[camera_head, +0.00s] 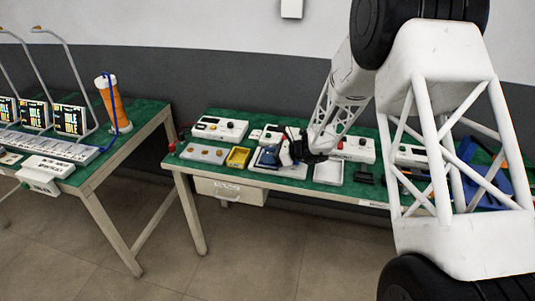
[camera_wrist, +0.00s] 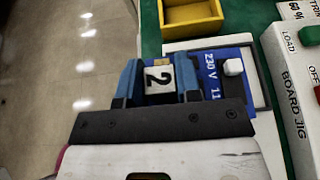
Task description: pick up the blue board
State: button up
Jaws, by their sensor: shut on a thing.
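The blue board (camera_wrist: 211,75) shows in the wrist view with white "230 V" lettering and a white knob or block on its right part. It lies over a pale jig plate (camera_wrist: 259,88); I cannot tell whether it touches the plate. My gripper (camera_wrist: 159,82) has its two blue fingers shut on the board, around a pale block marked "2". The dark gripper bar hides the board's near part. In the head view my gripper (camera_head: 285,153) is low at the bench, and the blue board (camera_head: 267,158) shows beside it, partly hidden.
A yellow bin (camera_head: 238,157) is close to the left of the board; it also shows in the wrist view (camera_wrist: 191,17). A white "BOARD JIG" control box (camera_wrist: 296,75) stands close on the right.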

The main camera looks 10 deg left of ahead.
jog(key=s+d+r, duration=0.1)
jog(key=s+d, duration=0.4)
jog(key=s, duration=0.6)
jog(key=shift+d, duration=0.3)
dwell(0.5)
jog(key=w+d+r+m+t+h, duration=0.2)
jog(key=w+d+r+m+t, duration=0.25)
jog(key=w+d, duration=0.3)
jog(key=w+d+r+m+t+h, duration=0.2)
jog(key=w+d+r+m+t, duration=0.3)
jog(key=w, duration=0.4)
jog(key=w+d+r+m+t+h, duration=0.2)
jog(key=d+r+m+h, duration=0.2)
jog(key=d, duration=0.6)
jog(key=w+d+r+m+t+h, duration=0.2)
jog(key=w+d+r+m+h, duration=0.1)
jog(key=d, duration=0.7)
notch_tip(320, 180, up, 4)
jog(key=shift+d+f+m+h, duration=0.2)
jog(key=shift+m+h, duration=0.55)
jog(key=shift+h, duration=0.45)
